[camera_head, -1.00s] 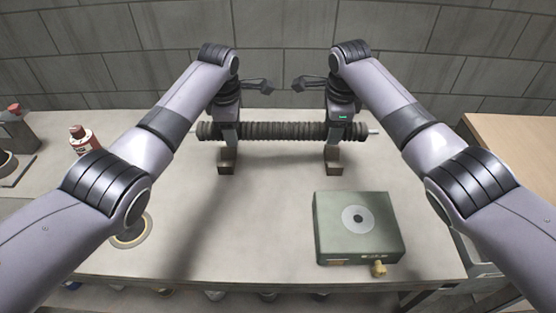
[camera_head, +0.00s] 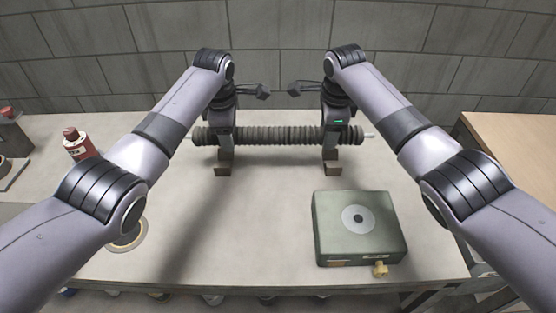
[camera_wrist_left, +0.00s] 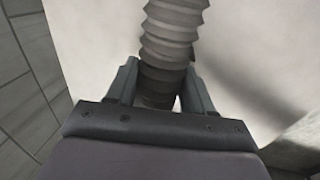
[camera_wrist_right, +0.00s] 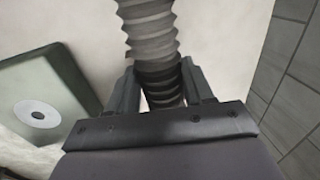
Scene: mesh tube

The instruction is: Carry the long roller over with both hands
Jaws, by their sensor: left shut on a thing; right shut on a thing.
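The long roller (camera_head: 275,136) is a dark, ribbed tube with thin pale ends, lying left to right across the far part of the table. My left gripper (camera_head: 223,150) is shut around its left part, and my right gripper (camera_head: 331,150) is shut around its right part. In the left wrist view the ribbed tube (camera_wrist_left: 172,35) passes between the two fingers. In the right wrist view the roller (camera_wrist_right: 150,35) likewise runs between the fingers. The roller looks about level. I cannot tell its height above the table. The gripped parts are partly hidden.
A green-grey box (camera_head: 335,228) with a pale disc on top and a brass fitting stands front right. A red-and-white bottle (camera_head: 77,143) stands at the left, with a round ring (camera_head: 128,236) nearer the front. The table's middle is clear. A grey block wall (camera_head: 280,60) stands behind.

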